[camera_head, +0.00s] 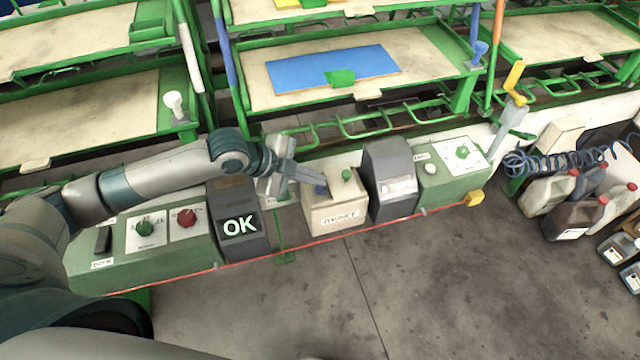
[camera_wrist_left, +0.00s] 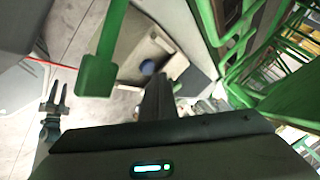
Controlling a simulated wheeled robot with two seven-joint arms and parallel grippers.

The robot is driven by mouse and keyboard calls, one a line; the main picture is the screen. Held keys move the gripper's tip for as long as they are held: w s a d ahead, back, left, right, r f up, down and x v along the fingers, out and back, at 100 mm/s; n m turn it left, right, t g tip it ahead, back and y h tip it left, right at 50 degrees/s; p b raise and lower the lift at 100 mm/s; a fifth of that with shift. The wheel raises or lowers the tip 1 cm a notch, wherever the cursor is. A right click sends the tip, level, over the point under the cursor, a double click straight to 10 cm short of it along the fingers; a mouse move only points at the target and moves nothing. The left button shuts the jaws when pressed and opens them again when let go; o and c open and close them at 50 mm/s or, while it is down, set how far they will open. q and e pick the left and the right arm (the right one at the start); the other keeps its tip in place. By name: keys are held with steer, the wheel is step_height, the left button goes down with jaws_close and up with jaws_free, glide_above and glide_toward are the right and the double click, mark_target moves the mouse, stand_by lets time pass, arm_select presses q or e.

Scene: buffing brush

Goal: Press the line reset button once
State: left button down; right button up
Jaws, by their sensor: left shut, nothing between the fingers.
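A cream box (camera_head: 335,214) with a blurred label on its front stands in the middle of the bench in the head view. It carries a green button (camera_head: 347,174) on top and a blue part (camera_head: 321,190) on its left side. I cannot read whether the label says line reset. In the left wrist view, a round blue button (camera_wrist_left: 147,67) shows in a cream housing (camera_wrist_left: 155,45). My left gripper (camera_head: 316,181) is shut and empty, its tips close to the blue part; contact cannot be told. Its dark fingers (camera_wrist_left: 157,100) also show in the wrist view.
A grey unit (camera_head: 390,185) stands right of the box, and an OK display (camera_head: 240,225) stands left. A green panel (camera_head: 170,242) has green and red knobs. Green racks (camera_head: 430,85) rise behind. A green bar (camera_wrist_left: 97,75) is close in the wrist view.

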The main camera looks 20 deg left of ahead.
mark_target(315, 190)
arm_select(q)
steer(key=shift+r, duration=0.1)
stand_by(0.3)
step_height(315, 190, up, 5)
steer(key=p, duration=0.5)
stand_by(0.9)
